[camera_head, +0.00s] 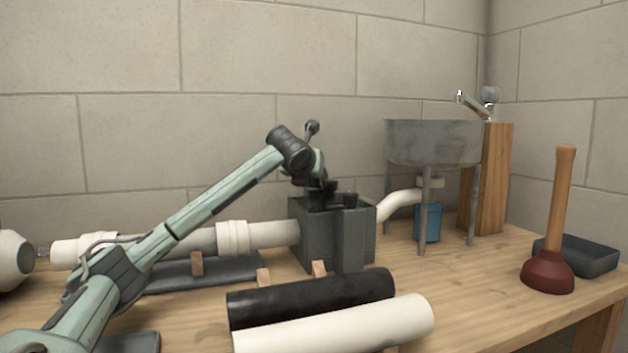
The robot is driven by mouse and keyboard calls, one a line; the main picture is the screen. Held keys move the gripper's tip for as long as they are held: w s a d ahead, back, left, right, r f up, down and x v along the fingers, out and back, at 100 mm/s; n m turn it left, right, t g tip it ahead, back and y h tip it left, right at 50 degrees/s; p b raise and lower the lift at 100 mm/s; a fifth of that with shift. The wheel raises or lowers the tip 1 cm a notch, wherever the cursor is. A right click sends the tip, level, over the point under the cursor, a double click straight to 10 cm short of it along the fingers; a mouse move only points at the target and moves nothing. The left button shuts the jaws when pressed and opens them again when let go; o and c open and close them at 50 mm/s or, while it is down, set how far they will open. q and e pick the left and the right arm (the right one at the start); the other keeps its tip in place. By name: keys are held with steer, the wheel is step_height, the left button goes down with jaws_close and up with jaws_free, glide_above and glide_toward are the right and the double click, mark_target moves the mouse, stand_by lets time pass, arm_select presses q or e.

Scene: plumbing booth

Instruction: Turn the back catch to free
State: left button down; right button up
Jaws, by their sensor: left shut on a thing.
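A dark grey box (347,238) stands on the bench with the white pipe run entering it on both sides. Small dark catches sit on its top; one (350,201) shows near the right front. My left gripper (323,188) points down at the back of the box top. It is shut on what looks like the back catch, which my gripper mostly hides, so I cannot tell which way it is turned. My right gripper is out of view.
A black pipe (310,297) and a white pipe (335,325) lie in front of the box. A metal basin (432,143) on legs, a blue container (428,222) and a wooden post (495,180) stand to the right. A plunger (548,272) and dark tray (590,257) are at far right.

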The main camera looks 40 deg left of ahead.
arm_select(q)
steer(key=shift+f, duration=0.1)
stand_by(0.4)
steer(key=c, duration=1.3)
jaws_free()
steer(key=v, duration=1.2)
steer(key=shift+w+d, duration=0.1)
steer(key=shift+d, duration=0.1)
